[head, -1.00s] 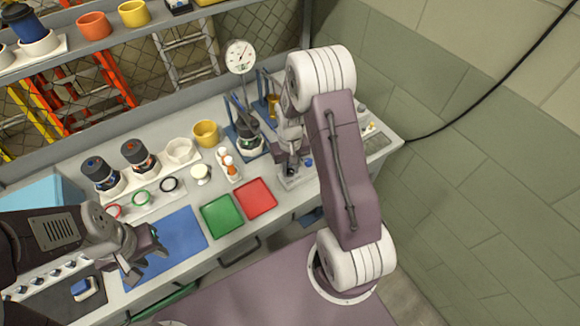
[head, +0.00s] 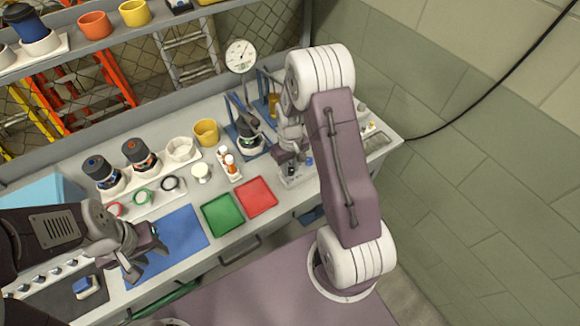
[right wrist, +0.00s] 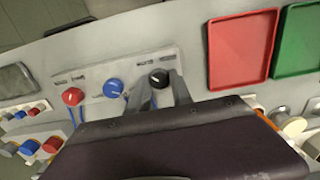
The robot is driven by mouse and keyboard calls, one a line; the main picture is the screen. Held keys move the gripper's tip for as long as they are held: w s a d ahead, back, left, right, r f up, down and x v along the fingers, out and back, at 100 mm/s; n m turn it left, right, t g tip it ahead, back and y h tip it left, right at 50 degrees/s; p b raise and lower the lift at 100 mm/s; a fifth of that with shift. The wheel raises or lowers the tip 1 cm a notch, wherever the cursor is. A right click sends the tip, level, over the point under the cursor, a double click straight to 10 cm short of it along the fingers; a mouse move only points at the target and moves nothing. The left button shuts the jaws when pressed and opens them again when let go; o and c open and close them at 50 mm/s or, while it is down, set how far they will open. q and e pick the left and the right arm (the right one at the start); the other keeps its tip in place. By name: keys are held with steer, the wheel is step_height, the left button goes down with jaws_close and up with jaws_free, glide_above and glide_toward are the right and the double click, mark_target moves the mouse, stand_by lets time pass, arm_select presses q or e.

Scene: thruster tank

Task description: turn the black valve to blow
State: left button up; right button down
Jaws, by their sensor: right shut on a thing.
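The black valve (right wrist: 159,78) is a round knob with a white mark, on a pale panel (right wrist: 110,72) in the right wrist view. Small labels above it are too small to read. My right gripper (right wrist: 160,92) has a finger on each side of the knob and is shut on it. In the head view my right gripper (head: 291,158) is low over the panel, and the arm partly hides it. My left gripper (head: 148,254) is open and empty above the blue mat, far from the valve.
A blue knob (right wrist: 113,88) and a red knob (right wrist: 73,96) sit beside the black valve on the same panel. A red tray (head: 256,197) and a green tray (head: 222,215) lie left of the panel. A dial gauge (head: 240,55) stands behind.

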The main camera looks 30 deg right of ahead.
mark_target(291, 170)
steer(key=c, duration=1.2)
jaws_free()
steer(key=shift+r, duration=0.1)
steer(key=shift+o, duration=0.4)
steer(key=shift+s, duration=0.1)
step_height(291, 170, up, 9)
steer(key=shift+b, duration=0.35)
